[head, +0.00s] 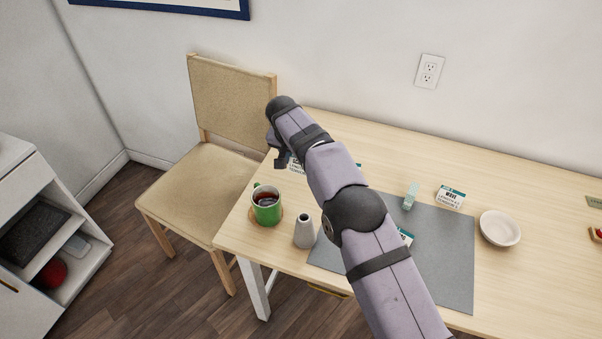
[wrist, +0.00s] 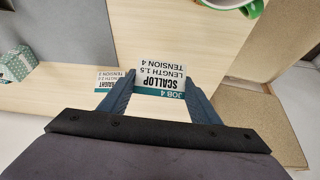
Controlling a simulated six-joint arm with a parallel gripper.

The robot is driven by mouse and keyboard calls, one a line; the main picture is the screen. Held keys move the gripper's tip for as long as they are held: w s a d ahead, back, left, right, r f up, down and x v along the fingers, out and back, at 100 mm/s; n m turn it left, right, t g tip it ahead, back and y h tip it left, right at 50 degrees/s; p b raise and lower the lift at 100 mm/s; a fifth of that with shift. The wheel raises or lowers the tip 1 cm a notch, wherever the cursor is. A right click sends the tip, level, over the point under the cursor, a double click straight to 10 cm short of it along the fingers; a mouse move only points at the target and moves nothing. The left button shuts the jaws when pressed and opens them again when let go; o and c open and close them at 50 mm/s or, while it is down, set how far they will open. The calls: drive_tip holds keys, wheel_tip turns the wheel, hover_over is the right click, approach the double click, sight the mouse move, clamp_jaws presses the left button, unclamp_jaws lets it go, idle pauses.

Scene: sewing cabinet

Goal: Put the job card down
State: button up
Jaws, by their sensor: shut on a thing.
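My gripper (wrist: 158,92) is shut on a white job card (wrist: 161,76) with a teal band, printed "JOB 4 SCALLOP LENGTH 1.5 TENSION 4". The card reads upside down in the wrist view and sits between the two fingers. In the head view my gripper (head: 281,160) is at the table's far left end, and a bit of the held card (head: 295,166) shows beside it. The card is over the table top (head: 345,131); whether it touches the wood I cannot tell. A second card (wrist: 108,82), partly hidden by a finger, lies beside it in the wrist view.
A green mug (head: 267,212) of dark drink and a grey vase (head: 304,234) stand near the left front edge. A grey mat (head: 447,262), a card (head: 451,197), a mint-coloured object (head: 410,197) and a white bowl (head: 500,229) are to the right. A chair (head: 232,110) stands left.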

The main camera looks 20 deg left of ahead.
drive_tip(key=shift+r, duration=1.35)
drive_tip(key=shift+d, duration=0.15)
drive_tip(key=shift+w+d+r, duration=0.1)
drive_tip(key=shift+d+r, duration=0.1)
drive_tip(key=shift+d, duration=0.4)
drive_tip(key=s+d+b, duration=0.1)
drive_tip(key=s+d, duration=0.3)
drive_tip(key=d, duration=0.4)
drive_tip(key=s+d+b, duration=0.1)
drive_tip(key=s+d, duration=0.2)
drive_tip(key=d, duration=0.5)
drive_tip(key=shift+n, duration=0.3)
drive_tip(key=shift+s+a+f+p, duration=0.1)
drive_tip(key=shift+f+p, duration=0.1)
drive_tip(key=shift+f, duration=2.3)
drive_tip(key=shift+a+f+p, duration=0.1)
drive_tip(key=shift+f+p, duration=0.1)
drive_tip(key=shift+f, duration=2.3)
drive_tip(key=shift+f+b, duration=0.25)
drive_tip(key=shift+b, duration=0.05)
drive_tip(key=o, duration=1)
drive_tip(key=shift+r, duration=0.1)
